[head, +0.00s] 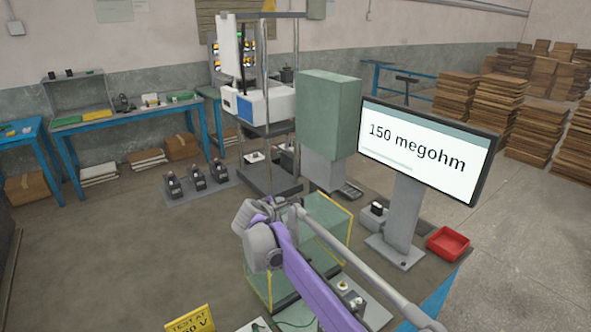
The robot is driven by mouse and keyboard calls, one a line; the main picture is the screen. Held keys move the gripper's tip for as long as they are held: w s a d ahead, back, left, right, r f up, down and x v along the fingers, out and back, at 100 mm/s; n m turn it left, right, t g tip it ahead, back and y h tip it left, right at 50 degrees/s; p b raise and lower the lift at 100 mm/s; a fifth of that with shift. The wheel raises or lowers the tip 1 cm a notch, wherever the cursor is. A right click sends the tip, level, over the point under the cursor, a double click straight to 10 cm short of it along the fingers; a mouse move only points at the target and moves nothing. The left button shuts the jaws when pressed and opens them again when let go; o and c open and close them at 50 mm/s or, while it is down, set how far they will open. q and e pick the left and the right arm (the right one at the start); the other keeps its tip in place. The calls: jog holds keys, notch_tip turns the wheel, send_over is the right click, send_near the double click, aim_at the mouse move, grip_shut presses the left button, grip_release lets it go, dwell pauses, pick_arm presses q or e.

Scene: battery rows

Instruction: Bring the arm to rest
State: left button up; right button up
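A purple and grey arm (300,270), which looks like mine, reaches in from the lower right. Its grey joint (262,247) stands over the glass-walled box with yellow edges (335,222). A grey rod-like link (360,262) runs from near this joint down to the lower right edge. I see no gripper fingers on it. My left gripper is not in view, and no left arm comes in from the left.
A monitor (425,148) reading "150 megohm" stands at the right on the bench. A red tray (448,243) sits beside its foot. A green cabinet (328,112) stands behind the box. A yellow sign (190,322) is at the bottom. Open floor (110,240) lies at the left.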

jog(key=s+d+m+g, duration=0.4)
jog(key=s+d+m, duration=0.6)
jog(key=s+d, duration=0.95)
jog(key=s+d+f+m+y, duration=0.1)
jog(key=s+d+f+m, duration=0.2)
jog(key=s, duration=0.5)
jog(key=s+d+f+m+g, duration=0.1)
jog(key=s+d+f+m, duration=0.2)
jog(key=s, duration=0.5)
jog(key=s+d+f+m+g+y, duration=0.1)
jog(key=s+d+f+m, duration=0.2)
jog(key=s+f+m, duration=0.2)
jog(key=s+f, duration=0.1)
jog(key=s, duration=0.2)
jog(key=shift+f+y, duration=0.3)
jog(key=shift+f, duration=0.05)
